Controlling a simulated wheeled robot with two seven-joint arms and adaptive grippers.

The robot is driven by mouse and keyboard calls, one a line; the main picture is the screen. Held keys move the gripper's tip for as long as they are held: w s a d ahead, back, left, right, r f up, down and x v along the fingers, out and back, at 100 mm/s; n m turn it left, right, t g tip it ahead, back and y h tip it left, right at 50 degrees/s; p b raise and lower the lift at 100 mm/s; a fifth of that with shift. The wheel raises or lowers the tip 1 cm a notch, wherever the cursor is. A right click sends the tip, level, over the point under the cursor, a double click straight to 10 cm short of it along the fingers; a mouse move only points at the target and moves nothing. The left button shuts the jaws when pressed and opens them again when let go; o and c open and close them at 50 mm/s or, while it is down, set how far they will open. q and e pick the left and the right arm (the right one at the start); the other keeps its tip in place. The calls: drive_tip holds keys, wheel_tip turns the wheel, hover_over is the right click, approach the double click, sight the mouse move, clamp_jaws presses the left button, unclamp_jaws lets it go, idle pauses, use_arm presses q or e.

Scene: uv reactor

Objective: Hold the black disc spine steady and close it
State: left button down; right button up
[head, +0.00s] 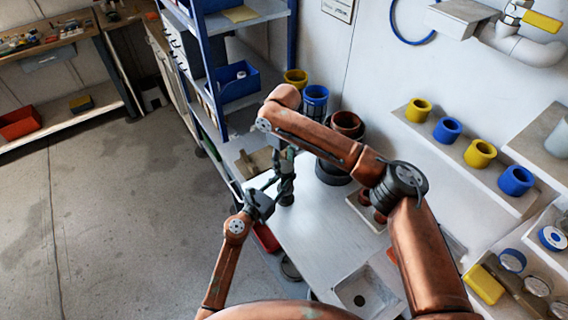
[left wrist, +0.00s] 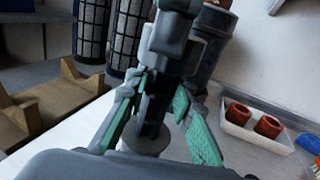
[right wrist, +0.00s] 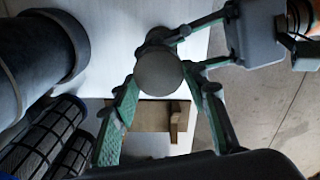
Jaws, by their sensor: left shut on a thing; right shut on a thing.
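The black disc spine (head: 287,199) stands on the pale bench and is mostly hidden by my grippers. Its round grey top (right wrist: 158,73) shows end-on in the right wrist view. My right gripper (head: 285,168) comes from above and is shut on the upper part, a finger on each side of the round top. My left gripper (head: 272,190) reaches in from the left, lower down, and is shut on the spine's side. In the left wrist view the left fingers (left wrist: 157,105) flank a dark upright part above a grey round base (left wrist: 145,142). The contact points are partly hidden.
A wooden cradle (left wrist: 68,96) lies close by on the bench. Mesh-sided cylinders (left wrist: 92,28) and a large dark vessel (right wrist: 38,62) stand near. A white tray (left wrist: 238,131) holds two red-brown rings. A blue shelf rack (head: 213,90) rises behind; bare bench (head: 310,235) lies in front.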

drive_tip(key=m, duration=0.8)
drive_tip(key=shift+w+d, duration=0.1)
drive_tip(key=m, duration=0.4)
drive_tip(key=shift+d+m, duration=0.1)
drive_tip(key=shift+m, duration=0.3)
drive_tip(key=m, duration=0.8)
drive_tip(key=shift+d, duration=0.2)
drive_tip(key=m, duration=0.4)
drive_tip(key=shift+d, duration=0.1)
drive_tip(key=m, duration=0.3)
drive_tip(key=shift+s+m, duration=0.25)
drive_tip(key=shift+m, duration=0.15)
drive_tip(key=m, duration=0.3)
drive_tip(key=shift+m, duration=0.4)
